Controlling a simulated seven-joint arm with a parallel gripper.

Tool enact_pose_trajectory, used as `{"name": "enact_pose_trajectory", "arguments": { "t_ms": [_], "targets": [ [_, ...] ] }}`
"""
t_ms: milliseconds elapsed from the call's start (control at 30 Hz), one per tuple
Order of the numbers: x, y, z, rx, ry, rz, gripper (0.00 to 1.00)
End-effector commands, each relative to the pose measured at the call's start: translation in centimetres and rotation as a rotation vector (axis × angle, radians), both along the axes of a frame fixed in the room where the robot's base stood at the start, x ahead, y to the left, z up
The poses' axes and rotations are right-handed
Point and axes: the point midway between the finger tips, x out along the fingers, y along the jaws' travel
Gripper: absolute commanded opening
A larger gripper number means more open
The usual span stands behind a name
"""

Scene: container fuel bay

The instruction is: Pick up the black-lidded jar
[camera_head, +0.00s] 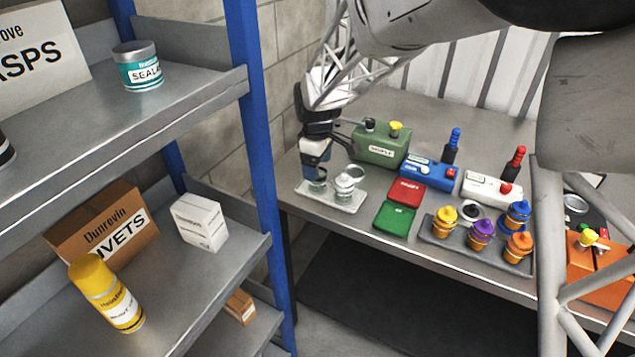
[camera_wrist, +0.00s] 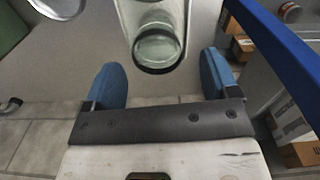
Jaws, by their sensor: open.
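My gripper (camera_head: 316,166) is open and empty, pointing down over the left end of a small pale tray (camera_head: 347,207). A glass jar (camera_head: 317,187) stands on that tray just below the fingers. In the wrist view, a clear round jar (camera_wrist: 157,48) shows beyond the gap between my blue fingertips (camera_wrist: 160,80), apart from both. A second, pale-topped jar (camera_head: 345,186) stands to its right on the tray.
A green box (camera_head: 380,146) stands behind the pale tray. Red (camera_head: 406,191) and green (camera_head: 394,219) pads lie to its right. A grey tray (camera_head: 440,247) holds several orange jars. Shelving with a blue post (camera_head: 252,130) rises close on the left.

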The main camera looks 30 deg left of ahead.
Motion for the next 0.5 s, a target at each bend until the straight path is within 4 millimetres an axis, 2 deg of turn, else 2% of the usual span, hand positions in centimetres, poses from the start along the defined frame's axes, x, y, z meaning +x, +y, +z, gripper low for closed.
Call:
{"name": "enact_pose_trajectory", "arguments": {
  "t_ms": [367,500],
  "targets": [
    [0.01,0.0,-0.25,0.0,0.0,0.0,0.81],
    [0.09,0.02,-0.99,0.0,0.0,0.0,0.81]
  ]
}}
